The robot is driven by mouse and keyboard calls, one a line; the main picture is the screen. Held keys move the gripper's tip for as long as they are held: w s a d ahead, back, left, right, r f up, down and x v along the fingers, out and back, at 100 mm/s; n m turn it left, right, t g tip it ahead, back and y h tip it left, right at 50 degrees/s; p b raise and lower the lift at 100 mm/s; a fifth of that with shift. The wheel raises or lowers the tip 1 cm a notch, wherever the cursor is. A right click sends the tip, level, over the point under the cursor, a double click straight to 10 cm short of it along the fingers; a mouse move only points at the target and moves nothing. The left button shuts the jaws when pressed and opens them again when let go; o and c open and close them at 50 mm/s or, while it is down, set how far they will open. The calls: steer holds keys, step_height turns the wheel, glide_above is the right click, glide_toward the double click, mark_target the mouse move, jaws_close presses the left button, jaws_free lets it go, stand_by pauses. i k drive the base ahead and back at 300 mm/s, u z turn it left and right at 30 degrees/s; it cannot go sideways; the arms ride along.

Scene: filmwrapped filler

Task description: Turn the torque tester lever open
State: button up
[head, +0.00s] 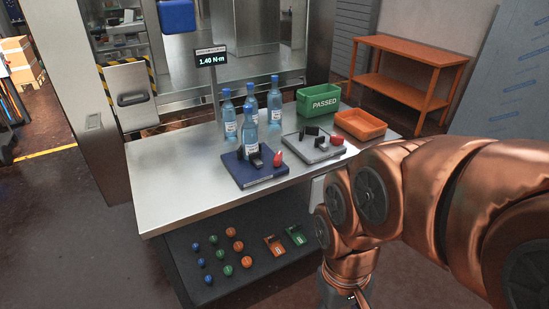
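A dark blue fixture (262,180) sits at the front of the steel table with a blue-tinted water bottle (250,135) standing upright on it. A black clamp block is at the bottle's foot, and a red lever (278,157) stands to its right. A grey fixture (313,153) beside it has black jaws, no bottle, and a red lever (337,140). A post display (211,58) behind reads 1.40 N·m. I cannot tell which fixture the display belongs to. My copper arm comes in from the right and bends down in front of the table; my gripper is not visible.
Several more bottles (273,100) stand behind the blue fixture. A green PASSED bin (319,103) and an orange bin (360,124) are at the table's back right. The table's left side (165,190) is clear.

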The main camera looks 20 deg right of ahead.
mark_target(277, 160)
steer(key=z, duration=0.05)
steer(key=k, duration=0.45)
steer(key=u, duration=0.65)
steer(key=i, duration=1.45)
steer(key=z, duration=0.6)
